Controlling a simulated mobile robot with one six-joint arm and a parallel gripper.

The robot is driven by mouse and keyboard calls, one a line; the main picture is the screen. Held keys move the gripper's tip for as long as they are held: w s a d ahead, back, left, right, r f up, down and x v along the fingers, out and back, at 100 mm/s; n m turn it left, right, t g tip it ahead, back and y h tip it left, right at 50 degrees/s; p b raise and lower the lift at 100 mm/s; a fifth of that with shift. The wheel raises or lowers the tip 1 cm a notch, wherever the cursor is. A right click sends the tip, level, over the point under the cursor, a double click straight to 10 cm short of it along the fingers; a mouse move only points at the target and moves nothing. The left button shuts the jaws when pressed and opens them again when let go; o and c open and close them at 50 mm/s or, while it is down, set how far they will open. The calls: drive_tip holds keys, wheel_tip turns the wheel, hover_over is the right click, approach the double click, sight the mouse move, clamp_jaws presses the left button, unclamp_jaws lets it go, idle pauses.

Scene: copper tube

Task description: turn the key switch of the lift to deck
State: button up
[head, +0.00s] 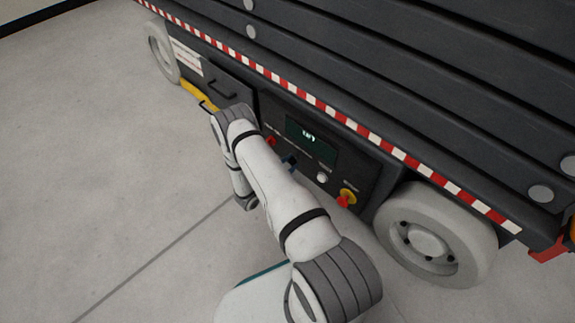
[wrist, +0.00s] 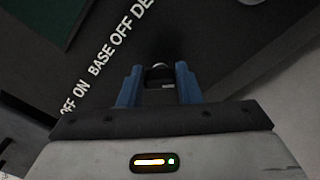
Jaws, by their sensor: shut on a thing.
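The lift's dark control panel (head: 325,163) is on its side, just above the floor. In the wrist view my gripper (wrist: 160,78) is shut on the key switch (wrist: 161,67), of which a small rounded grey part shows between the fingertips. White lettering reading "OFF ON" and "BASE OFF DE", cut off at the edge, runs slantwise on the panel to the left. The key's exact pointing cannot be told.
A lit green display (head: 310,140) sits above the gripper. A white knob (head: 322,178) and a red stop button on yellow (head: 346,199) are to its right. The lift's grey wheel (head: 430,238) stands farther right. Open concrete floor (head: 100,170) lies to the left.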

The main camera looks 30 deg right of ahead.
drive_tip(key=shift+s+f+m, duration=0.1)
drive_tip(key=shift+s+m, duration=0.1)
drive_tip(key=shift+m, duration=0.1)
idle(0.4)
drive_tip(key=o, duration=1)
drive_tip(key=shift+w, duration=0.1)
drive_tip(key=shift+a, duration=0.35)
drive_tip(key=p+v, duration=0.2)
drive_tip(key=v, duration=0.5)
